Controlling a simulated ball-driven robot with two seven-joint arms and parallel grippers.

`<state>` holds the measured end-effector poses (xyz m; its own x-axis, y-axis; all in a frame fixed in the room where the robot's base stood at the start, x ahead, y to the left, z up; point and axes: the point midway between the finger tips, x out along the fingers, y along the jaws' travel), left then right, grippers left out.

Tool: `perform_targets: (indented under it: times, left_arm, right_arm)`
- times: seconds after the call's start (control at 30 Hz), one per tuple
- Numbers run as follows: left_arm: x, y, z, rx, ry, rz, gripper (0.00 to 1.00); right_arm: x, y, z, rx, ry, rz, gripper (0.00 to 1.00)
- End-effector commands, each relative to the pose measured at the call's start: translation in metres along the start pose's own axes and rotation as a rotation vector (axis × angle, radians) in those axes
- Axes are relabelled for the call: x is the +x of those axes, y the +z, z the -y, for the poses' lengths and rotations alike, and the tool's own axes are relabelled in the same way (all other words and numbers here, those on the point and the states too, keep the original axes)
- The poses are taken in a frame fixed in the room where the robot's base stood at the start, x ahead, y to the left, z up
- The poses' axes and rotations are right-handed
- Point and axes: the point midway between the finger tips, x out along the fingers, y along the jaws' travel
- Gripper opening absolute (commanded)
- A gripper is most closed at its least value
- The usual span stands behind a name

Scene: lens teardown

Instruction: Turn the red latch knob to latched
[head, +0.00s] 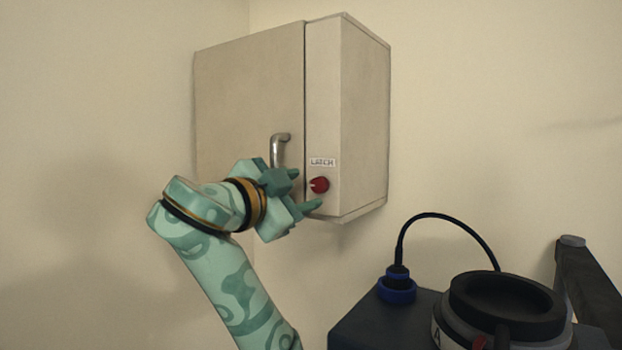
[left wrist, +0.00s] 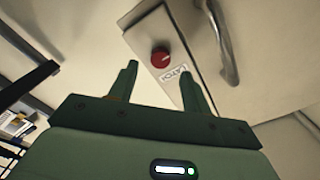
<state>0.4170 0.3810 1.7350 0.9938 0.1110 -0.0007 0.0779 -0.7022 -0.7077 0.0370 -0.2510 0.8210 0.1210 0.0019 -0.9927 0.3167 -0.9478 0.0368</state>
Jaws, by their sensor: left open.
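The red latch knob (head: 319,185) is on the narrow front strip of a beige wall cabinet (head: 249,97), below a label reading LATCH (head: 322,162). A small light mark shows on the knob's face. My left gripper (head: 307,190) is open in front of the strip, its fingers on either side of the knob in the head view. In the left wrist view the knob (left wrist: 160,57) appears beyond the two open fingertips (left wrist: 160,72), with nothing held between them. I cannot tell whether a finger touches it. My right gripper is not in view.
A metal door handle (head: 280,149) stands out just left of the knob, close to my left gripper; it also shows in the left wrist view (left wrist: 222,45). A dark machine (head: 382,322) with a blue-collared cable (head: 397,289) stands at lower right. The wall right of the cabinet is bare.

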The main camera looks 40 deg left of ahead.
Motion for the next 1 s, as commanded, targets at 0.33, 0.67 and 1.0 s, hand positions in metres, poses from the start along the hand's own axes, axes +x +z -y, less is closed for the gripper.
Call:
perform_targets:
  times: [0.33, 0.67, 1.0]
  left_arm:
    - [0.038, -0.001, 0.0, -0.001, 0.0, -0.002, 0.49]
    - [0.039, -0.001, 0.0, -0.001, -0.002, -0.002, 0.32]
    - [0.039, 0.0, -0.001, 0.007, -0.001, -0.003, 0.04]
  right_arm:
    - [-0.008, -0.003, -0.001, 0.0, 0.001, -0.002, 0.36]
    - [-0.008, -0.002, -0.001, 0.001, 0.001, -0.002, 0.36]
    - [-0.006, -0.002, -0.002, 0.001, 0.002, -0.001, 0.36]
